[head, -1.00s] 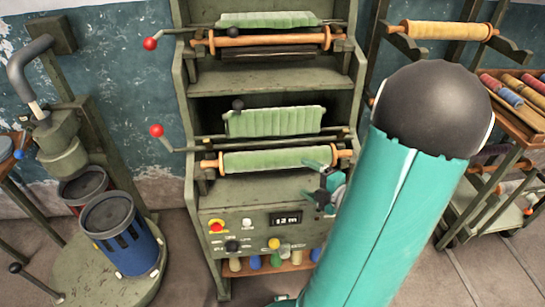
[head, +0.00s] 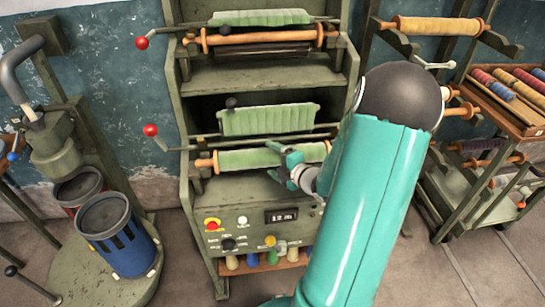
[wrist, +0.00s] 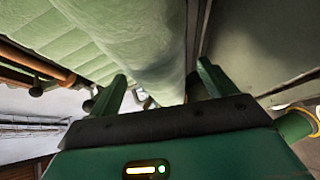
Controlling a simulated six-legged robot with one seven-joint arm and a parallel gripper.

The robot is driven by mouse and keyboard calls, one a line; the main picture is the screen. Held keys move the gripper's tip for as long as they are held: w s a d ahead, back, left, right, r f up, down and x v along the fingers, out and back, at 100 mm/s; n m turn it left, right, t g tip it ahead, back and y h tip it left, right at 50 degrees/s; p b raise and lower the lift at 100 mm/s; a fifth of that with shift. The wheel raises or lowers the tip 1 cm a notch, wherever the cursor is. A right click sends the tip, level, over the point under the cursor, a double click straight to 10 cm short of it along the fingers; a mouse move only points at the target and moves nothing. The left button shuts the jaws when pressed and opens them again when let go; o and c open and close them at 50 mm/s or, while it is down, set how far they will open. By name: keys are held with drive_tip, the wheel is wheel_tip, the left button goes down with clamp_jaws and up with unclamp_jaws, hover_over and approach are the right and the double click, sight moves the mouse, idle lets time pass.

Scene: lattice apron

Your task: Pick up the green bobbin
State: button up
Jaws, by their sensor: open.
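A row of small upright bobbins stands on the low orange shelf of the machine; one looks green (head: 272,258), next to a blue and a beige one. Above them, a long pale green roll (head: 240,160) with orange end handles lies across the machine. My gripper (head: 279,166) is open, in front of the right part of this roll and above the small bobbins. In the wrist view, my two fingers (wrist: 161,88) are apart with nothing held between them. A pale green rolled surface (wrist: 130,45) fills the view just beyond them. The small bobbins are not clearly visible there.
The machine's control panel (head: 250,225) with knobs and a display is below the roll. Red-knobbed levers (head: 151,131) stick out left. A blue canister (head: 120,235) stands on a round base at left. A rack with rolls (head: 440,26) is at right.

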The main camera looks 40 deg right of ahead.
drive_tip(key=shift+w+f, duration=0.1)
drive_tip(key=shift+w, duration=0.2)
drive_tip(key=c, duration=1.3)
drive_tip(key=shift+c, duration=0.4)
